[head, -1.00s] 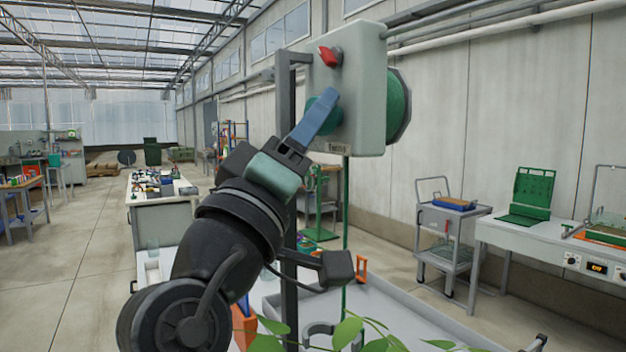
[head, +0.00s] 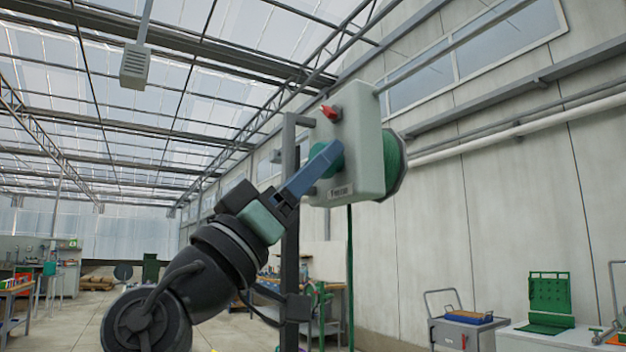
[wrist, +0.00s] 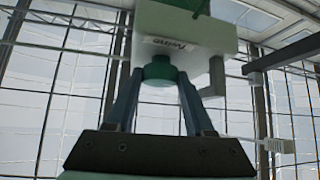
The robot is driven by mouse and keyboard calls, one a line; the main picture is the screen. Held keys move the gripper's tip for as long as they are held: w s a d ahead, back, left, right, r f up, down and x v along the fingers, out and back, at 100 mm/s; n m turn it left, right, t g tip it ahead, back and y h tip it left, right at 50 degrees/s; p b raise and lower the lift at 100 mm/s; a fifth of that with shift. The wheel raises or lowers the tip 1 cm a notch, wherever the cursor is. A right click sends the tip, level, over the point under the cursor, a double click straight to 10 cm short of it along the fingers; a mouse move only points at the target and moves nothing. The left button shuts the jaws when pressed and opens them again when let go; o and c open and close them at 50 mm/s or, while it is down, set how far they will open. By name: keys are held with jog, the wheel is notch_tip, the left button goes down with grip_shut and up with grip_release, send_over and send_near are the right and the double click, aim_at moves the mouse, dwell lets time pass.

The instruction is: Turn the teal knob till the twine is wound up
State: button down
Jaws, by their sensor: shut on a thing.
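The teal knob (head: 338,160) is on the front of a pale grey-green box on a dark post. In the head view, my gripper's blue fingers (head: 324,164) cover most of it. In the wrist view, the knob (wrist: 158,69) sits between the two fingertips (wrist: 159,80), and my gripper is shut on it. Green twine on a spool (head: 394,168) shows at the box's right side. A green line (head: 350,265) hangs straight down below the box; its lower end is out of view.
A red knob (head: 330,112) sits above the teal one on the box (head: 362,140). The dark post (head: 291,225) stands close beside my gripper. A cart (head: 465,328) and a bench with a green open case (head: 550,300) are at lower right.

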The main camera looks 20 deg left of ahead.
jog(key=shift+d, duration=0.1)
jog(key=shift+c, duration=1.4)
grip_release()
jog(key=b+v, duration=0.2)
jog(key=v, duration=1.1)
